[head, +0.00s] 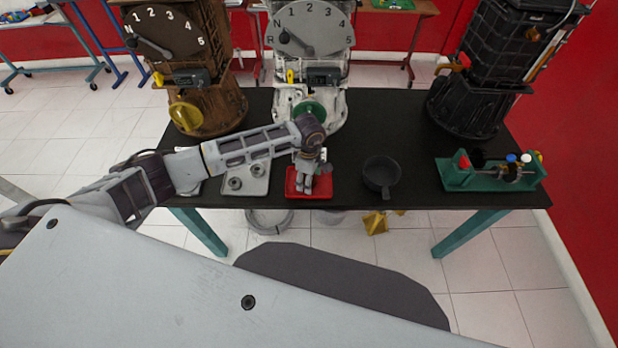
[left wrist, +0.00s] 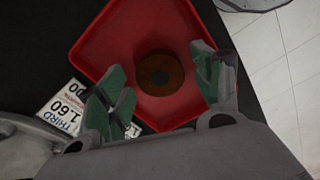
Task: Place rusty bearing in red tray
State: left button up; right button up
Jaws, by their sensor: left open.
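The red tray (head: 293,192) lies on the black table, left of its middle near the front edge. In the left wrist view the rusty bearing (left wrist: 160,73), a brown ring with a dark hole, lies inside the red tray (left wrist: 118,33). My left gripper (head: 308,190) is over the tray in the head view and hides the bearing there. In the left wrist view my left gripper (left wrist: 160,95) is open, with its green-padded fingers apart on either side of the bearing. The right gripper is not in view.
A grey tray (head: 247,190) with ring-shaped parts lies left of the red tray. A dark pan (head: 381,175) stands to its right, and a green fixture (head: 490,173) farther right. Tall engine trainers (head: 310,75) line the back. A label card (left wrist: 62,108) lies beside the red tray.

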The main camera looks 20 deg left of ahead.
pick_arm(q)
jog(key=shift+r, duration=0.2)
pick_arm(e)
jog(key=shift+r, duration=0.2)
pick_arm(q)
notch_tip(320, 180, up, 8)
jog(key=shift+f+b, duration=0.15)
jog(key=shift+b, duration=0.35)
jog(key=shift+r, duration=2.1)
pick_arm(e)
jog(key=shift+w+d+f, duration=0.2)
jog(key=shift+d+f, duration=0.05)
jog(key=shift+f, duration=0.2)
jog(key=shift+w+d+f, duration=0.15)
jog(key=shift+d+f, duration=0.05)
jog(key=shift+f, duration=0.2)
